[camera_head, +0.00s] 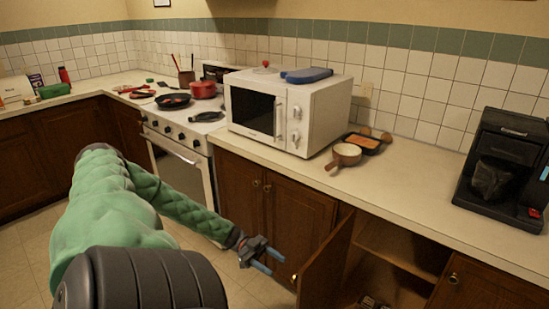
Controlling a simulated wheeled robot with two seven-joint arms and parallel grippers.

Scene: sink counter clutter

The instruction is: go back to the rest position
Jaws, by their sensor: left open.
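My left gripper (268,262) is at the end of my green-sleeved left arm, low in front of the brown lower cabinets. Its two blue-tipped fingers are apart and nothing shows between them. It is just left of an open cabinet door (326,262), close to the door's knob in the picture; I cannot tell whether they touch. My right gripper is not in view.
The open cabinet (400,245) has a shelf and a dark item at its bottom. On the counter (420,190) stand a white microwave (285,110), a brown-handled pot (346,154) and a black coffee machine (506,165). A stove (185,165) with pans is at left.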

